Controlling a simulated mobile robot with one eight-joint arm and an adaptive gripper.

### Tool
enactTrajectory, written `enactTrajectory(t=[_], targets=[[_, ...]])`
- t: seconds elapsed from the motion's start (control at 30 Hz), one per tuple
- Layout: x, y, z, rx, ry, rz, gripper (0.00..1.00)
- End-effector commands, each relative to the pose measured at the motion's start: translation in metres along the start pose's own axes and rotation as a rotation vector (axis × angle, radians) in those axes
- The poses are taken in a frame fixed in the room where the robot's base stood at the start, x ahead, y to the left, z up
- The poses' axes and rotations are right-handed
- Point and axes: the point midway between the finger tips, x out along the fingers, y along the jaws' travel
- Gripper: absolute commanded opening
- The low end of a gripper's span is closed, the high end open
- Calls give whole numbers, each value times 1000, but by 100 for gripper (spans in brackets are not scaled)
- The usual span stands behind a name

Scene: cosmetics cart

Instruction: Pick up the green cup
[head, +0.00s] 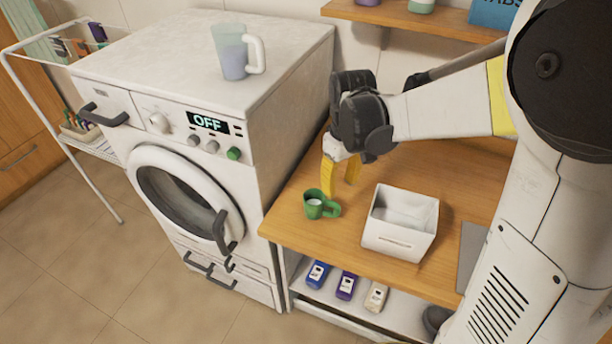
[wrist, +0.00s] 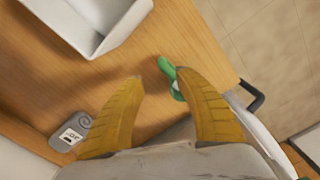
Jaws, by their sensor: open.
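The small green cup (head: 315,206) stands upright on the wooden tabletop near its left front corner, with its handle toward the right. My gripper (head: 341,178), with yellow fingers, is open just above and behind the cup in the head view. In the wrist view the gripper (wrist: 165,95) is open, its two yellow fingers spread. There the cup (wrist: 168,69) shows by the right finger, which hides part of it. Nothing is between the fingers, and I cannot tell whether the right finger touches the cup.
A white bin (head: 401,222) stands right of the cup; it also shows in the wrist view (wrist: 98,38). The washing machine (head: 180,150) stands left of the table, with a clear measuring jug (head: 234,55) on top.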

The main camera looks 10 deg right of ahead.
Motion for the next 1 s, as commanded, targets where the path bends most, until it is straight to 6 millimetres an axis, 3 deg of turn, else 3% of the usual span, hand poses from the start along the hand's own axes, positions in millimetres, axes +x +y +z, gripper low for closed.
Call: enactTrajectory(t=[0.2, 0.47, 0.7, 1.0], targets=[[40, 0, 0, 0, 0, 0, 41], [57, -1, 0, 0, 1, 0, 41], [95, -5, 0, 0, 1, 1, 41], [100, -5, 0, 1, 1, 1, 40]])
